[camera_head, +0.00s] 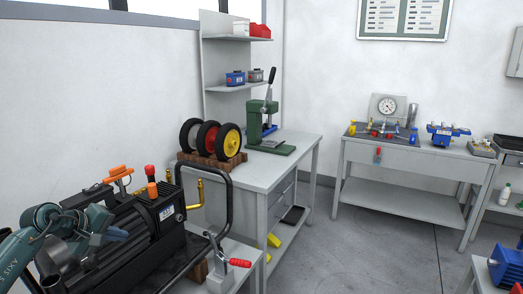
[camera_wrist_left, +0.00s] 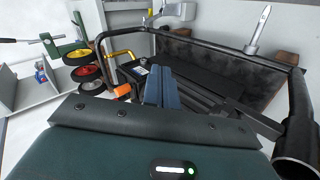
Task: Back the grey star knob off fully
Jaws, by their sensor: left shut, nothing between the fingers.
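I cannot clearly pick out a grey star knob. A small grey round part (camera_head: 180,218) sits on the end of the black machine (camera_head: 140,225), but its shape is too small to tell. My left gripper (camera_head: 118,234) is over the black machine, to the left of that part. In the left wrist view its blue-grey fingers (camera_wrist_left: 161,88) are together and empty, pointing over the machine inside its black tube frame (camera_wrist_left: 203,38). My right gripper is in neither view.
Orange caps and a red knob (camera_head: 150,171) stand up from the machine. The black tube frame (camera_head: 231,200) and a red-handled clamp (camera_head: 238,263) are at its right. Wheels (camera_head: 228,142) and a green press (camera_head: 265,125) stand on the bench behind.

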